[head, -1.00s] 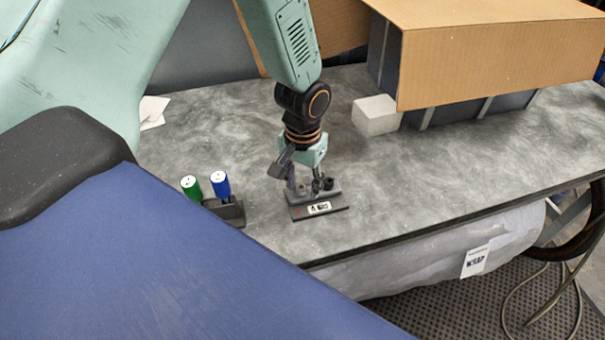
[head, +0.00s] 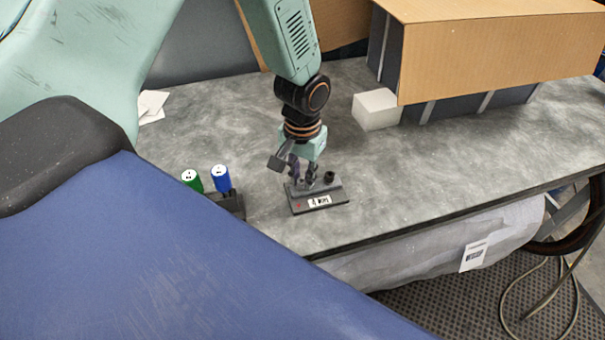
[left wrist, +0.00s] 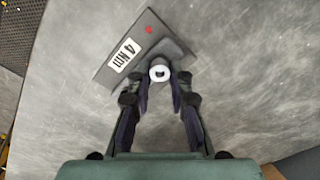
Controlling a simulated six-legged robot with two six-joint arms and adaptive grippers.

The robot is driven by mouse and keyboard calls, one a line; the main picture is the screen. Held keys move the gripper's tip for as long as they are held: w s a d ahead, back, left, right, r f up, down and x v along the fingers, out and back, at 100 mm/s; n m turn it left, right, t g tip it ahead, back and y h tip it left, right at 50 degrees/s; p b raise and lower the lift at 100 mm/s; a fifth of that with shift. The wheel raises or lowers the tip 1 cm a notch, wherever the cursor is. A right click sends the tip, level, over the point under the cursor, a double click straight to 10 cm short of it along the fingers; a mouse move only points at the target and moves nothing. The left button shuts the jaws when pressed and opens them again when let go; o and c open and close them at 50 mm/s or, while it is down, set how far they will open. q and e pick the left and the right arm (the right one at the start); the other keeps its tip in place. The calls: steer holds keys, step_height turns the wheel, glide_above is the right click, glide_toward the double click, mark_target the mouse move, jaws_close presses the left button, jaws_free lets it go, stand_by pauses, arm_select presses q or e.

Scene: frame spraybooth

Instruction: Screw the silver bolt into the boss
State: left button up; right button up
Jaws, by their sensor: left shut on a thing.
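The silver bolt (left wrist: 159,72) shows end-on in the left wrist view as a pale round head with a darker centre. My left gripper (left wrist: 160,84) is shut on it; in the head view the same gripper (head: 308,181) points down over the dark block (head: 335,197). The block has a "4 Nm" label and a red mark, which also show in the left wrist view (left wrist: 112,72). A short dark cylinder (head: 329,177) stands on the block, right of the fingers. The bolt's shank and its seat are hidden, so I cannot tell how deep it sits. My right gripper is not in view.
A dark holder (head: 236,206) with a green-handled tool (head: 192,181) and a blue-handled tool (head: 221,178) stands left of the block. A white box (head: 376,110) and a large cardboard-covered crate (head: 490,60) stand behind right. The grey bench (head: 430,165) is clear between.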

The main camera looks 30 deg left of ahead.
arm_select(q)
jaws_close()
steer(key=shift+r+m+p, duration=0.15)
steer(key=shift+m+p, duration=0.5)
steer(key=shift+m, duration=0.15)
steer(key=shift+m+p, duration=0.45)
steer(key=shift+m, duration=1.05)
steer(key=m+p, duration=0.1)
steer(key=m, duration=0.1)
steer(key=shift+d+m, duration=0.1)
steer(key=shift+m, duration=0.2)
steer(key=shift+m+p, duration=0.3)
steer(key=shift+m, duration=0.7)
steer(key=shift+f, duration=0.2)
